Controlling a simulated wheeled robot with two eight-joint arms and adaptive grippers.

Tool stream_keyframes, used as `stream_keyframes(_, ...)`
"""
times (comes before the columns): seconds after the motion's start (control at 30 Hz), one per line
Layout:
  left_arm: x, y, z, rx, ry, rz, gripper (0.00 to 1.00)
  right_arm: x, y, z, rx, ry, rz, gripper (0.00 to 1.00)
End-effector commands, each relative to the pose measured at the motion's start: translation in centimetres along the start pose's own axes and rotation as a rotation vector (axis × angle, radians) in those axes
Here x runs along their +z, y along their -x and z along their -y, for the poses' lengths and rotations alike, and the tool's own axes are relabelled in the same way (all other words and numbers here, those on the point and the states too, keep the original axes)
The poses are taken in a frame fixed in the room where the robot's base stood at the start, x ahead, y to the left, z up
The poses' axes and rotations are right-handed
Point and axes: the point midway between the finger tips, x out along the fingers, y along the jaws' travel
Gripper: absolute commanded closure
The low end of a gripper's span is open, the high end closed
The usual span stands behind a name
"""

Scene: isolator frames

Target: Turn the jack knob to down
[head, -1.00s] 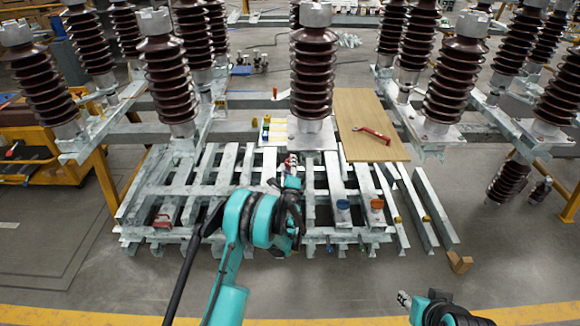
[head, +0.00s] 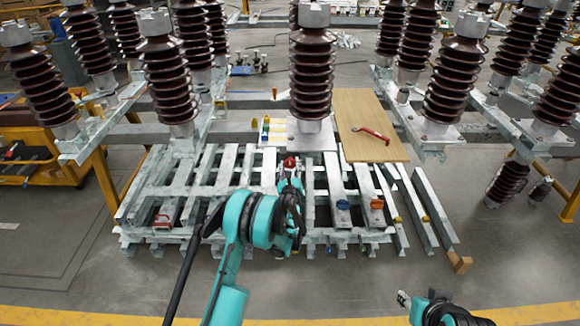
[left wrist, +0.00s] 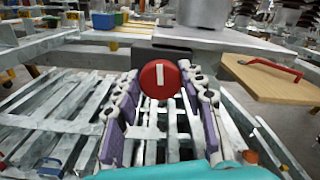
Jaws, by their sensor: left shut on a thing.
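The jack knob (left wrist: 170,78) is a round red disc with a white bar across its face. In the left wrist view the bar stands almost upright, tilted slightly. The knob also shows as a small red spot in the head view (head: 290,162). My left gripper (left wrist: 160,85) has its two fingers on either side of the knob and is shut on it; in the head view the left gripper (head: 290,174) is at the front of the insulator base. My right gripper (head: 404,298) is low at the right, far from the knob; its fingers are too small to read.
A wooden board (head: 365,115) with a red-handled tool (head: 372,135) lies right of the central insulator (head: 312,75). Blue (head: 343,205) and orange (head: 377,204) parts sit on the grey metal frame (head: 150,190). Floor is clear in front.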

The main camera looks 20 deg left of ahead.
Motion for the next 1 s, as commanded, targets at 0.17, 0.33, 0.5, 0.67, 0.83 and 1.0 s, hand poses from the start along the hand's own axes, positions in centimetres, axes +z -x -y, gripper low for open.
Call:
stream_keyframes(0.17, -0.06, 0.03, 0.06, -0.001, -0.083, 0.000, 0.89, 0.01, -0.01, 0.00, 0.000, 0.000, 0.000, 0.62)
stream_keyframes(0.33, -0.07, 0.03, 0.07, -0.001, -0.131, 0.000, 0.89, 0.01, -0.01, 0.00, 0.000, 0.000, 0.000, 0.62)
stream_keyframes(0.5, -0.07, 0.04, 0.07, -0.001, -0.149, 0.000, 0.89, 0.01, -0.01, 0.00, 0.000, 0.000, 0.000, 0.62)
stream_keyframes(0.67, -0.07, 0.04, 0.07, -0.001, -0.152, 0.000, 0.89, 0.01, -0.01, 0.00, 0.000, 0.000, 0.000, 0.62)
stream_keyframes(0.83, -0.07, 0.04, 0.07, -0.001, -0.152, 0.000, 0.89, 0.01, -0.01, 0.00, 0.000, 0.000, 0.000, 0.62)
stream_keyframes(1.0, -0.06, 0.03, 0.06, -0.001, -0.151, 0.000, 0.39, 0.01, -0.01, 0.00, 0.000, 0.000, 0.000, 0.62)
